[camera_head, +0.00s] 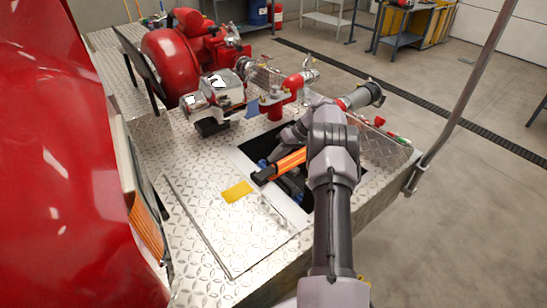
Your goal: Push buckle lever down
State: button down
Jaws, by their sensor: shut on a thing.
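My arm reaches from the bottom up over an open hatch (233,153) in the diamond-plate deck. My gripper (283,150) is at the hatch, largely hidden by my own wrist. It appears shut on an orange bar with a black end (289,161), which slants across the opening. Whether this bar is the buckle lever cannot be told. Dark parts with a little blue show inside the hatch below the bar. The grip point itself and most of the hatch interior are hidden or too small to make out.
A red pump (182,52) with metal fittings stands behind the hatch. A red valve (275,106) is close beyond my wrist. A hatch cover with a yellow label (237,191) lies in front. A metal pole (462,100) rises at right; a red body panel fills the left.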

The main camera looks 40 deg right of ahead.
jog(key=shift+s+d+f+b, duration=0.15)
jog(key=shift+d+f+b, duration=0.1)
jog(key=shift+f, duration=0.35)
jog(key=shift+s+d+f+b, duration=0.15)
jog(key=shift+d+f+b, duration=0.1)
jog(key=shift+f, duration=0.3)
jog(key=c, duration=1.5)
grip_release()
jog(key=shift+d+f, duration=0.1)
jog(key=shift+d, duration=0.35)
jog(key=shift+w+a, duration=0.1)
jog(key=shift+w, duration=0.05)
jog(key=shift+r, duration=0.3)
jog(key=p+v, duration=0.6)
jog(key=v, duration=1.1)
jog(key=shift+a+r+p, duration=0.1)
jog(key=shift+a+p, duration=0.1)
jog(key=shift+p, duration=0.1)
